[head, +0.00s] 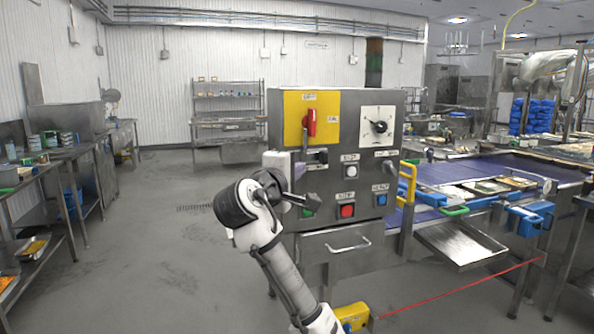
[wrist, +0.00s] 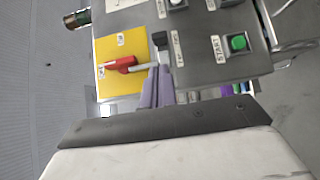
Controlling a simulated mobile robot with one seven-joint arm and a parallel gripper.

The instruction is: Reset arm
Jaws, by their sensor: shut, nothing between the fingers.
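My arm reaches up in front of a grey control cabinet (head: 330,227).
The panel also has a red button (head: 347,211), a blue button (head: 382,200) and a black dial (head: 379,126). A blue conveyor (head: 445,177) and a metal tray (head: 462,246) are at right. Open floor (head: 165,250) lies left, beyond it a steel shelf table (head: 50,170).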

